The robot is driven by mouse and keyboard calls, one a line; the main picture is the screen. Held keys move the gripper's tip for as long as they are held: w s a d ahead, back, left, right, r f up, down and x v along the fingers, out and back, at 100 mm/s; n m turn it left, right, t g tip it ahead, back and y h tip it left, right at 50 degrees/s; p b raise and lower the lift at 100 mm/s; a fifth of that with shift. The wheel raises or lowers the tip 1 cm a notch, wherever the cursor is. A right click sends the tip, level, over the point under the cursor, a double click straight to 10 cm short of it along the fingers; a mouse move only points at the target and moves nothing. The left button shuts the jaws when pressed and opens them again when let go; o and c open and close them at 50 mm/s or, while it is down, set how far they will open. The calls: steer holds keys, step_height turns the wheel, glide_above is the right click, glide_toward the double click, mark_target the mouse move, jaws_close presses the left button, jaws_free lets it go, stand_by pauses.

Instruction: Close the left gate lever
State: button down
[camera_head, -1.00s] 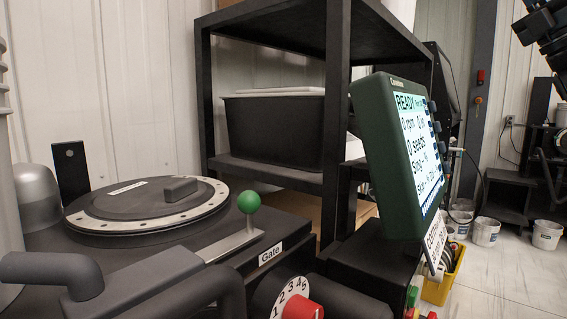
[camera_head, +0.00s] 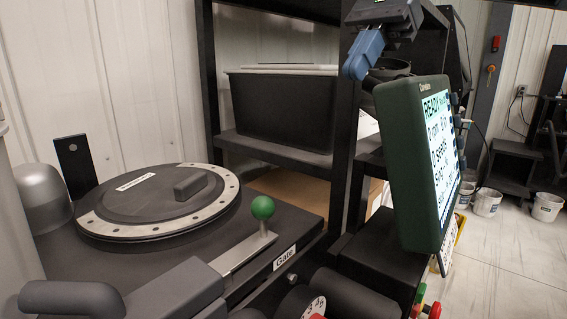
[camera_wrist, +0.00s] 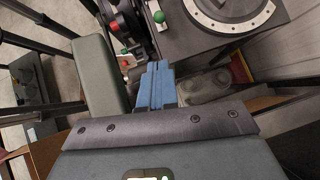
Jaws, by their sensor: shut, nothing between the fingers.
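The gate lever (camera_head: 240,254) is a flat grey bar with an upright green ball knob (camera_head: 263,207), beside a "Gate" label (camera_head: 285,257). The knob also shows near the top of the wrist view (camera_wrist: 159,17). My gripper (camera_head: 356,68), with blue fingers, is in the upper middle of the head view, above the screen and to the right of the lever. In the wrist view its fingers (camera_wrist: 158,66) are together and empty, pointing toward the machine. The gripper is apart from the knob.
The green-framed screen (camera_head: 419,165) stands between the lever and the room on the right. A black shelf rack (camera_head: 345,150) holding a black bin (camera_head: 284,108) rises behind. A round seed plate (camera_head: 150,222) lies left of the lever. A numbered dial (camera_head: 311,309) is below.

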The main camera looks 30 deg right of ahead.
steer(key=p+x, duration=0.3)
steer(key=x, duration=1.6)
steer(key=shift+a+f, duration=0.15)
steer(key=shift+a, duration=0.05)
